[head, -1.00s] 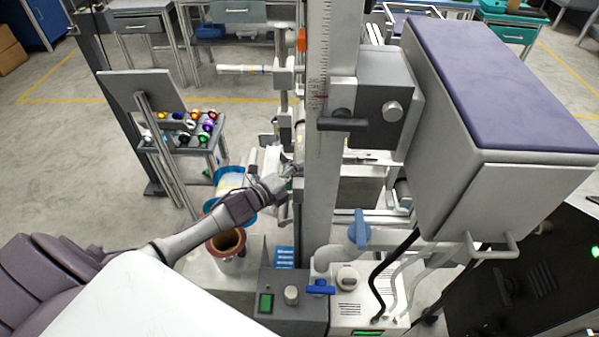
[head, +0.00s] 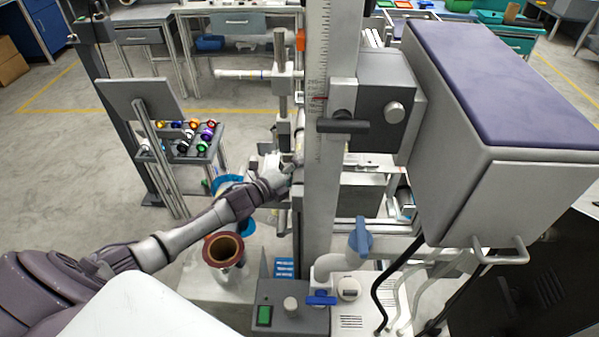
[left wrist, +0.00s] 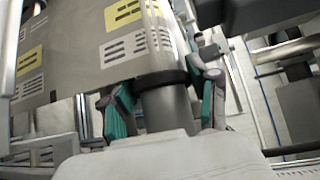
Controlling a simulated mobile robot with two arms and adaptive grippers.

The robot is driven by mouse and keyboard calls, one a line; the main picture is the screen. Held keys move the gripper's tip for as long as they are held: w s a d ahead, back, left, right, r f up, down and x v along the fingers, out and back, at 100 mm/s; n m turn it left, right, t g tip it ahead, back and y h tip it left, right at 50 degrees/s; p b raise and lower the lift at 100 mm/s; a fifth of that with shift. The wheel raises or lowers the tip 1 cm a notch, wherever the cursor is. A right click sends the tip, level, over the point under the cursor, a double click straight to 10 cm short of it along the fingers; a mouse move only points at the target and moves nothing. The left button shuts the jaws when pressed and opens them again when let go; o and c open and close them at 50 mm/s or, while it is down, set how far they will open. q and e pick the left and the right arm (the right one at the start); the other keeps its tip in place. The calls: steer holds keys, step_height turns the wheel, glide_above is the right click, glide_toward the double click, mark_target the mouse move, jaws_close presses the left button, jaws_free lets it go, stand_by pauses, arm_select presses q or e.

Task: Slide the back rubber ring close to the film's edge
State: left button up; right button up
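In the left wrist view a dark rubber ring (left wrist: 160,80) sits around a grey shaft (left wrist: 166,108), right at the near end of a film roll (left wrist: 120,50) with yellow and white printed labels. My left gripper (left wrist: 165,95) straddles shaft and ring, one teal-padded finger on each side. The right finger looks very close to the ring; whether either finger presses on it I cannot tell. In the head view my left gripper (head: 288,172) reaches the roll (head: 299,140), which is partly hidden behind the upright column. My right gripper is not in view.
A tall column with a scale (head: 320,200) stands just right of my left gripper. A large grey box with a purple top (head: 500,90) is at the right. A brown-rimmed container (head: 223,250) stands below my left arm. A rack of coloured spools (head: 190,138) is at the left.

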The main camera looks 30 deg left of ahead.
arm_select(q)
steer(key=o, duration=0.4)
steer(key=shift+c, duration=0.2)
steer(key=shift+s, duration=0.2)
steer(key=v, duration=1.1)
steer(key=shift+s+a, duration=0.15)
steer(key=shift+s, duration=0.15)
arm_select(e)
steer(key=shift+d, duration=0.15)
arm_select(q)
steer(key=shift+f, duration=0.1)
